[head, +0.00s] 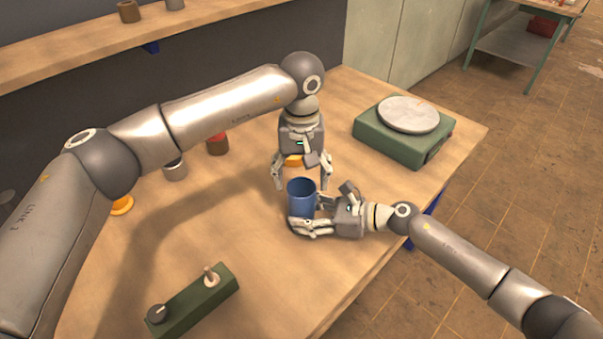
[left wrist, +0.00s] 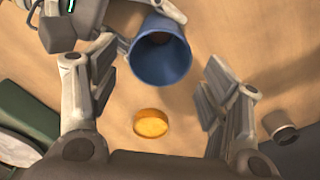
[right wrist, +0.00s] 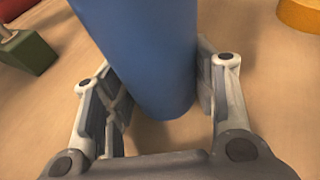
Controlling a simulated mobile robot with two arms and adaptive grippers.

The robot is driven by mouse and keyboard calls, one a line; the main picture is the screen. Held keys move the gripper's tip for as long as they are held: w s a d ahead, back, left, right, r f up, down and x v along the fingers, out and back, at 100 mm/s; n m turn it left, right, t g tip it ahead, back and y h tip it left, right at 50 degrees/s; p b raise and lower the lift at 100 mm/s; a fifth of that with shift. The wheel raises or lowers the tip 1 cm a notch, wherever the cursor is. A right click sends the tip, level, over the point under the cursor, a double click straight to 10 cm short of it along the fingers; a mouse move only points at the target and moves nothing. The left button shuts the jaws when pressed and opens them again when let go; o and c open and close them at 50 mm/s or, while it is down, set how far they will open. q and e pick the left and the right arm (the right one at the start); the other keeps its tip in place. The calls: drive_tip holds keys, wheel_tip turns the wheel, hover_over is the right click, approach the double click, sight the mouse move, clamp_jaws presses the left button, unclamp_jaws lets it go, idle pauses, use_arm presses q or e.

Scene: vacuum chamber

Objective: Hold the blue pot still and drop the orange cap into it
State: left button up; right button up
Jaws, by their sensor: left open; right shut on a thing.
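The blue pot (head: 301,198) stands upright near the middle of the table, its open mouth facing up. My right gripper (head: 313,223) is shut on its sides, and the right wrist view shows the pot (right wrist: 150,60) between both fingers. My left gripper (head: 302,178) is open and points down just behind the pot. The orange cap (head: 293,160) is outside the pot, on its far side. In the left wrist view the cap (left wrist: 151,123) shows between the spread fingers, apart from them, and seems to lie on the table.
A green scale (head: 405,140) with a round plate stands at the back right. A green switch box (head: 190,303) is at the front left. A red-topped cup (head: 217,145), a grey cup (head: 175,170) and an orange ring (head: 122,205) are at the left. The front middle table is clear.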

use_arm(q)
drive_tip(key=shift+r, duration=0.15)
drive_tip(key=shift+r, duration=2.4)
use_arm(e)
drive_tip(key=o, duration=0.9)
drive_tip(key=v, duration=1.2)
